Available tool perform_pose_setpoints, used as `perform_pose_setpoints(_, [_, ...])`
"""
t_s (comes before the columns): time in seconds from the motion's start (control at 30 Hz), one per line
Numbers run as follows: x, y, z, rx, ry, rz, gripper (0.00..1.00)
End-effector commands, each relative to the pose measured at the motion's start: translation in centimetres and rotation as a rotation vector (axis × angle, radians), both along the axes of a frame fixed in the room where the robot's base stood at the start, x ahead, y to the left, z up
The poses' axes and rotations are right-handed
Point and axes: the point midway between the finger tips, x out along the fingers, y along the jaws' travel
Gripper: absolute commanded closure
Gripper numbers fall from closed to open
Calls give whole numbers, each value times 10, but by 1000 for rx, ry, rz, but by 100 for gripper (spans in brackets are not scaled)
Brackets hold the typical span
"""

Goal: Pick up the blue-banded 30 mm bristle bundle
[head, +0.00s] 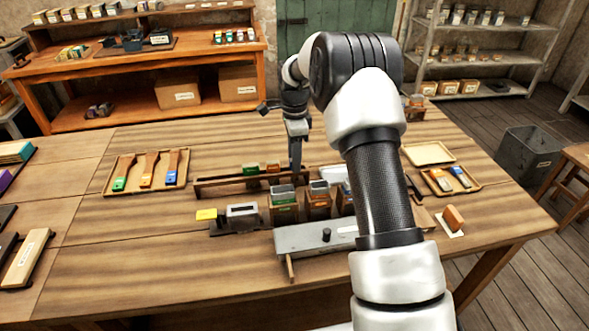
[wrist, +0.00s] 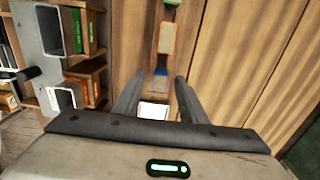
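My gripper (head: 296,160) points down over the long wooden rack (head: 225,187) on the bench. In the wrist view my gripper (wrist: 159,80) has its two dark fingers apart, with a clear gap on either side of a small blue-marked piece (wrist: 160,76). This looks like the blue-banded bundle; its height relative to the fingertips is hard to tell. A white-topped piece (wrist: 153,110) shows nearer the palm. In the head view the blue-banded bundle is not clearly seen, hidden by my gripper and arm. A green piece (head: 250,169) and an orange-red piece (head: 273,167) sit along the rack.
Wooden bins with grey tops (head: 283,205) stand in front of the rack, beside a grey metal fixture (head: 305,238). A tray of brushes (head: 118,190) lies at left, another tray (head: 474,186) at right. Bare bench lies between the left tray and rack.

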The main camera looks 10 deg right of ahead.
Motion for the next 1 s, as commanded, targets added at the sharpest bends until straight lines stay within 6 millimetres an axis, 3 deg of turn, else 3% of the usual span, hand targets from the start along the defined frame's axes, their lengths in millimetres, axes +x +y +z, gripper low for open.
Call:
perform_pose_setpoints(0.1, [0,0,0,0,0,0,65])
perform_pose_setpoints(0.3, [0,0,0,0,0,0,99])
perform_pose_setpoints(0.67, [0,0,8,-1,-1,0,100])
perform_pose_setpoints(1.0, [1,0,72,-1,-3,1,100])
